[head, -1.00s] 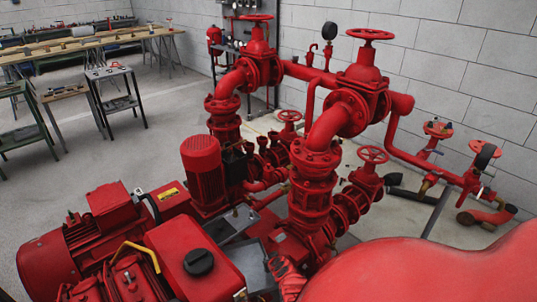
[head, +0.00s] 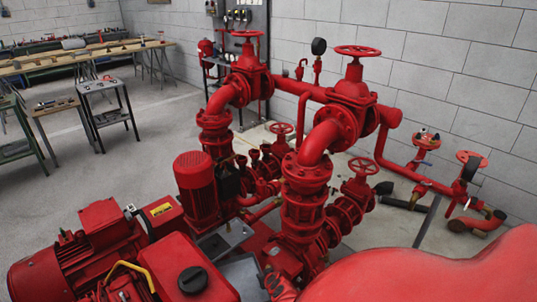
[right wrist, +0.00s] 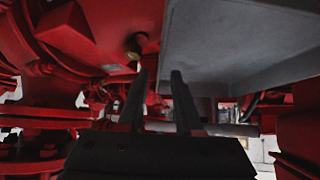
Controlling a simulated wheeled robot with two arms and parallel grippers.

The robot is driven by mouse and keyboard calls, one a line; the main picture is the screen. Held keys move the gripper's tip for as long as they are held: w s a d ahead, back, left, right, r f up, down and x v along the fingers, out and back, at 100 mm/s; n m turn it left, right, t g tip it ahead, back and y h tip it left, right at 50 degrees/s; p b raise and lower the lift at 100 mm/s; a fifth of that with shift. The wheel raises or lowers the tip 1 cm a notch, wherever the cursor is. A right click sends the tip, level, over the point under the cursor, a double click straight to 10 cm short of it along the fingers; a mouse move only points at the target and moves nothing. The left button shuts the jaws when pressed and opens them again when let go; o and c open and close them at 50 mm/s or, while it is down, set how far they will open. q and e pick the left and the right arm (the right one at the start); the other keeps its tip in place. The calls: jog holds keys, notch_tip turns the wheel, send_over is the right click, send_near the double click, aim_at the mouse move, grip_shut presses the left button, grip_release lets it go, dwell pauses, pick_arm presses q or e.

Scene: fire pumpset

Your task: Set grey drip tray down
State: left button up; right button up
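My right gripper (right wrist: 158,75) shows in the right wrist view as two dark fingers with a clear gap between them. No object is visible between the fingertips. A broad flat grey surface (right wrist: 240,40) fills the upper right of that view, beyond the right finger. It may be the grey drip tray, but I cannot tell for sure, nor whether the finger touches it. My left gripper is not in view.
A red pumpset with a motor (head: 195,185), valves and pipes (head: 350,100) fills the middle. A large smooth red form (head: 430,275) blocks the lower right. Workbenches (head: 90,58) and a small stand (head: 108,110) are at the left. Open floor (head: 95,165) lies between.

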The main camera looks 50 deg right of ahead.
jog(key=p+v, duration=0.5)
jog(key=v, duration=0.2)
jog(key=shift+r, duration=0.4)
jog(key=shift+s+a+r, duration=0.15)
jog(key=shift+s+a, duration=0.1)
jog(key=shift+s, duration=0.1)
jog(key=shift+s+r, duration=0.2)
jog(key=shift+r, duration=0.1)
jog(key=shift+s+a+r+p, duration=0.15)
jog(key=shift+s+a+p, duration=0.05)
jog(key=shift+s+p, duration=0.15)
